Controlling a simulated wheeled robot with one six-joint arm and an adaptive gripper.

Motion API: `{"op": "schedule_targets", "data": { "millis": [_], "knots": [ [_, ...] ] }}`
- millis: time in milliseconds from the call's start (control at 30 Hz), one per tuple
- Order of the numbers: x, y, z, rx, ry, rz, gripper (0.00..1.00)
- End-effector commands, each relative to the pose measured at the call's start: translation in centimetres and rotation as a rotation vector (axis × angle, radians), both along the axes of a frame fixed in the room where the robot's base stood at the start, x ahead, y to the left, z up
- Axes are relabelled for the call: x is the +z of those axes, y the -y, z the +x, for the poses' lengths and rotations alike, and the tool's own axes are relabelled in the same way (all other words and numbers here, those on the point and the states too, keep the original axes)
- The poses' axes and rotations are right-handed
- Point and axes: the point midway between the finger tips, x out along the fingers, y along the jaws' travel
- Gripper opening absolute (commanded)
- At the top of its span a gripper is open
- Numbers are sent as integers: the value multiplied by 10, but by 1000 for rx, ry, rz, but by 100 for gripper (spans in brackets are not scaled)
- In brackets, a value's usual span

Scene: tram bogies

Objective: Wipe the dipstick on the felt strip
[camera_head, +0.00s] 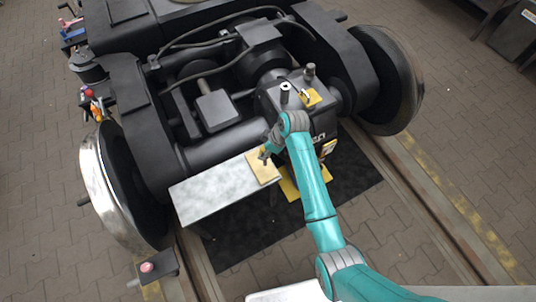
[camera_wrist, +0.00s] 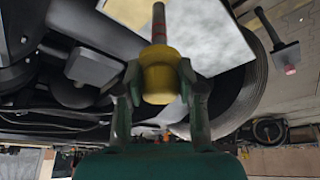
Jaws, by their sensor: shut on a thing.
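My gripper (camera_wrist: 160,88) is shut on the yellow handle of the dipstick (camera_wrist: 158,77) in the wrist view. The dipstick's thin rod points away from the jaws, up the picture, and is brownish near the handle. The felt strip (camera_head: 261,168) is a tan patch on the right end of a pale grey metal shelf (camera_head: 217,191). My gripper (camera_head: 266,152) is above the felt in the head view. The felt also shows at the top of the wrist view (camera_wrist: 128,9). I cannot tell whether the rod touches it.
The dark gearbox (camera_head: 300,122) with upright fittings and a yellow tag (camera_head: 311,98) stands right behind my arm. Bogie wheels (camera_head: 387,80) are on both sides. A black mat (camera_head: 240,240) lies below the shelf.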

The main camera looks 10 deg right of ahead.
Motion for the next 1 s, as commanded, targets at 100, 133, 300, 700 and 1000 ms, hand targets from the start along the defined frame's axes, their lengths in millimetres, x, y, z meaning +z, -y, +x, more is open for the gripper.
{"op": "schedule_targets", "data": {
  "millis": [100, 133, 300, 700, 1000],
  "knots": [
    [0, 0, 0, 0, 0, 0, 0],
    [0, 0, 0, 0, 0, 0, 0],
    [6, 0, 0, 1, 2, 0, 0],
    [48, 0, 1, 0, 3, 1, 0],
    [75, 0, 0, 1, 2, 0, 0]
  ]
}}
